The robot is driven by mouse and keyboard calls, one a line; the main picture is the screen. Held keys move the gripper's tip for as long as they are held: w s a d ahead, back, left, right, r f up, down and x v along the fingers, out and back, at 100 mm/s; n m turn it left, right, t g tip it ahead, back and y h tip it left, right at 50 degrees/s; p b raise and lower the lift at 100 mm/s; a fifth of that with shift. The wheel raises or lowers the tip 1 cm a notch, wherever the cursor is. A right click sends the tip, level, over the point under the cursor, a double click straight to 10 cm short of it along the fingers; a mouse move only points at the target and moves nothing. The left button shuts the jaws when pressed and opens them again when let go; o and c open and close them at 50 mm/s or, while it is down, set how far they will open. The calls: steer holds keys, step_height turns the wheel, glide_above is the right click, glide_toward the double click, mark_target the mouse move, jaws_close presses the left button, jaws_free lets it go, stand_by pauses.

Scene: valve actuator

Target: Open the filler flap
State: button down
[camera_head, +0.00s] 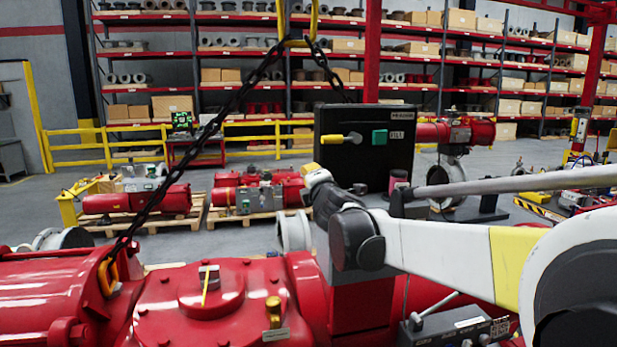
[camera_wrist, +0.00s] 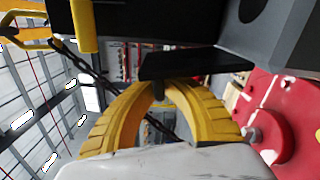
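A black control box (camera_head: 365,148) stands on the red actuator. In the wrist view, my gripper's two yellow fingers (camera_wrist: 158,88) arch inward and come close at the tips. A small dark piece shows between them, just below a flat black plate (camera_wrist: 195,63). I cannot tell whether the tips touch or hold anything, or whether this plate is the flap.
A black chain (camera_head: 240,95) hangs from a yellow hook to the left of the box. The red actuator body (camera_head: 215,290) fills the lower left. Palletised red actuators (camera_head: 140,200) and yellow railings (camera_head: 110,145) stand behind. Open floor lies beyond.

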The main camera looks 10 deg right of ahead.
stand_by(0.5)
steer(key=c, duration=1.5)
jaws_free()
steer(key=s, duration=1.2)
